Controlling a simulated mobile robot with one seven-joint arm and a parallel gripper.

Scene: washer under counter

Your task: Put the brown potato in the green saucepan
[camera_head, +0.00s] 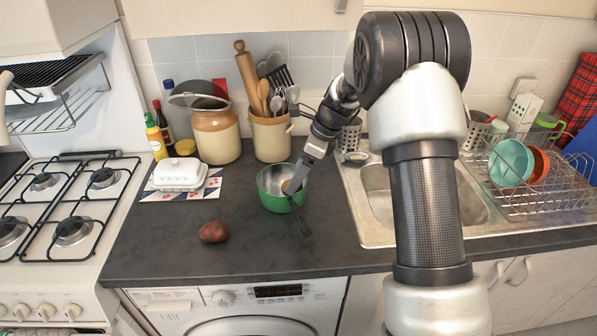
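The green saucepan (271,200) stands on the dark worktop, with its dark handle pointing to the front right. A small brown thing (286,186), which looks like the brown potato, shows inside the pan's opening at its right side, partly hidden by my gripper. My gripper (293,187) reaches down from the upper right, with its tips at the pan's right inner side, right beside the brown thing. I cannot tell whether the fingers hold it or are apart. A reddish potato (213,232) lies on the worktop to the front left of the pan.
A white butter dish (180,174) sits on a patterned mat at left. A large jar (216,137) and a utensil pot (271,139) stand behind the pan. The sink (377,207) is right, the gas hob (68,204) left. The front worktop is mostly clear.

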